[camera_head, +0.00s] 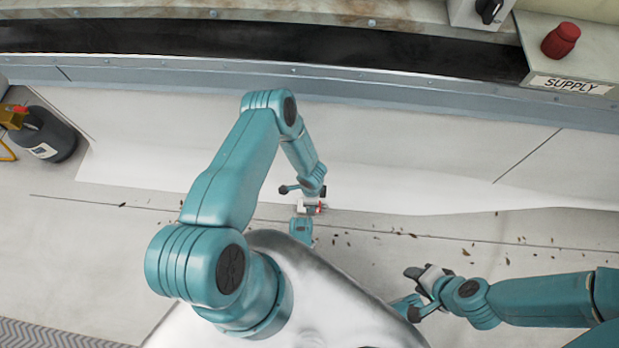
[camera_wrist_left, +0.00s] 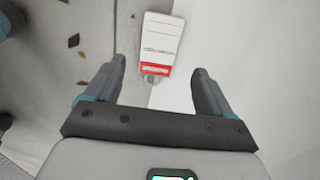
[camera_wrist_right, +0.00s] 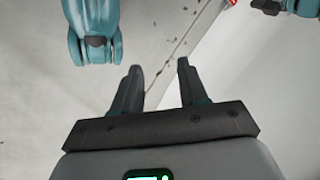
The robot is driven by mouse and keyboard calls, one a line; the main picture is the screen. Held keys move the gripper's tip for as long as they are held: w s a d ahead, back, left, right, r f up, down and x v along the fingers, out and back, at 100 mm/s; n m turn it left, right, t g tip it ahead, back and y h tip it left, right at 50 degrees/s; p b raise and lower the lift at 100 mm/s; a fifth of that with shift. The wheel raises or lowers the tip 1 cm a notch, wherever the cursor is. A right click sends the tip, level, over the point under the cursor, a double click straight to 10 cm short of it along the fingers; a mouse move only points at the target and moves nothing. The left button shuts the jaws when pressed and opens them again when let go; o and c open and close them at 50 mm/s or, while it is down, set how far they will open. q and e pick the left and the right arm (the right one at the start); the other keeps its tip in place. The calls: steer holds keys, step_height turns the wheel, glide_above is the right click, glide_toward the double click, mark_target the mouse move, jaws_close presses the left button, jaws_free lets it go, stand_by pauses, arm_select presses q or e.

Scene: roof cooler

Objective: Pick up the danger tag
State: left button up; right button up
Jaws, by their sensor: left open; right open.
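The danger tag (camera_wrist_left: 162,42) is a white card with a red band and a rounded tab. In the left wrist view it lies ahead, between my open left fingers (camera_wrist_left: 160,66), with no finger seen closed on it. In the head view a small red and white patch (camera_head: 313,207) shows just below my left gripper (camera_head: 304,190); most of it is hidden. My right gripper (camera_head: 422,279) is open and empty, low and to the right. The right wrist view shows its fingers (camera_wrist_right: 159,65) over bare floor, and a red bit (camera_wrist_right: 230,3) at the top edge.
A dark bottle with a brass fitting (camera_head: 48,135) stands at the left. A box marked SUPPLY with a red knob (camera_head: 561,40) is at the top right. Dry leaf bits (camera_head: 465,252) litter the pale floor. A metal ledge (camera_head: 300,72) runs along the back.

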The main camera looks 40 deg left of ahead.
arm_select(q)
steer(key=f+b, duration=0.2)
steer(key=f, duration=0.1)
steer(key=f+b, duration=0.1)
steer(key=shift+d+f, duration=0.35)
steer(key=shift+f, duration=0.2)
steer(key=shift+w+r, duration=0.1)
steer(key=shift+r, duration=0.05)
arm_select(e)
steer(key=shift+t, duration=0.5)
steer(key=w+f, duration=0.1)
steer(key=f, duration=0.1)
steer(key=w+f, duration=0.1)
steer(key=shift+w+d+f, duration=0.25)
steer(key=shift+w, duration=0.1)
arm_select(q)
steer(key=c, duration=1.2)
step_height(320, 180, up, 20)
steer(key=p, duration=0.9)
arm_select(e)
steer(key=s+a+r+g, duration=0.1)
steer(key=s+r, duration=0.3)
steer(key=r, duration=0.5)
steer(key=shift+s+a+g, duration=0.2)
steer(key=shift+a+g, duration=0.05)
steer(key=shift+g, duration=0.05)
